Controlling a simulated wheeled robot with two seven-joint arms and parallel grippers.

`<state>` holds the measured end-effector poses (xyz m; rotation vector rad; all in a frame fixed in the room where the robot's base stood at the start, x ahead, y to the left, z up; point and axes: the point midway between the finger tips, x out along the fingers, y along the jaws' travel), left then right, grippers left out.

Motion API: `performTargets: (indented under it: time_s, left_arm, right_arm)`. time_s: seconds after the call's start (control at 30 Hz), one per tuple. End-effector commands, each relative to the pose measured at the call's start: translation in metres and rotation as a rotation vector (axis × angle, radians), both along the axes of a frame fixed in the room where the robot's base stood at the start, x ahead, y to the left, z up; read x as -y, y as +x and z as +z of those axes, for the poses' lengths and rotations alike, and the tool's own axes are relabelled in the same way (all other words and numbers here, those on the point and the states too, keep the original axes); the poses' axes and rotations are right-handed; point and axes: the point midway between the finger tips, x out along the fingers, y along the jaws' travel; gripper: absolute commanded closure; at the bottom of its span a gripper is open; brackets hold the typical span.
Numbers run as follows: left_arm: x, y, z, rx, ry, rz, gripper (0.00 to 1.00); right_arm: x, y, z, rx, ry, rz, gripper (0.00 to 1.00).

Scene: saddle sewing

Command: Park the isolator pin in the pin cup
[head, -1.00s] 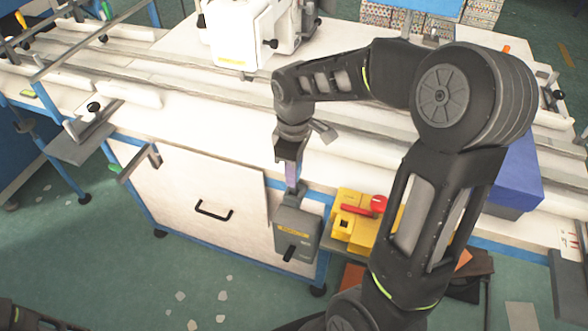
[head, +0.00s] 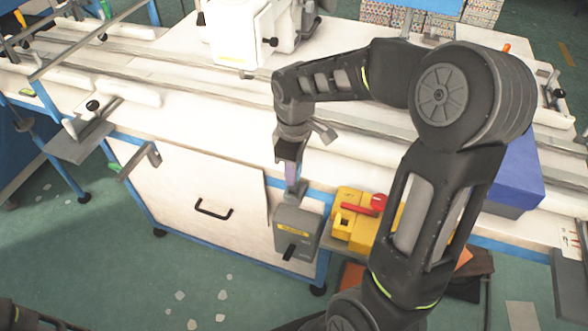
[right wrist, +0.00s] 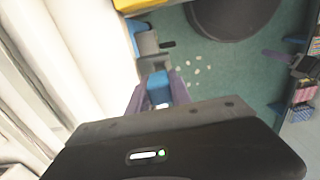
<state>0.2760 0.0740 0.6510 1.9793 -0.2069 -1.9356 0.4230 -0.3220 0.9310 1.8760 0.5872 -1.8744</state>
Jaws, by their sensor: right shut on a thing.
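My right gripper (head: 290,166) points down just above the grey isolator box (head: 296,232), which has a yellow label and a black lever. The gripper is shut on a small blue piece, which I take to be the isolator pin (right wrist: 158,88); it shows between the purple-grey fingers in the right wrist view. Its lower end is hard to make out, and I cannot tell whether it touches the box. The grey box also shows beyond the fingers in the right wrist view (right wrist: 148,45). I cannot make out the pin cup for certain. My left gripper is not in view.
A yellow box (head: 346,222) with a red handle (head: 372,205) stands right of the grey box. The white bench (head: 225,135) with metal rails lies behind, with a drawer front (head: 190,190) to the left. A blue box (head: 513,180) sits at the right.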

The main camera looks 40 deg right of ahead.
Motion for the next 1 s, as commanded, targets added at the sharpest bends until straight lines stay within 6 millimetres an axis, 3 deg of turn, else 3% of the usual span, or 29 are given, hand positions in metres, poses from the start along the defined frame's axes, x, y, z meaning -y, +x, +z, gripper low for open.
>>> performTargets:
  time_s: [1.0]
  left_arm:
    - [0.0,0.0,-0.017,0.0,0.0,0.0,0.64]
  right_arm:
    - [0.0,0.0,-0.024,0.0,0.0,0.0,1.0]
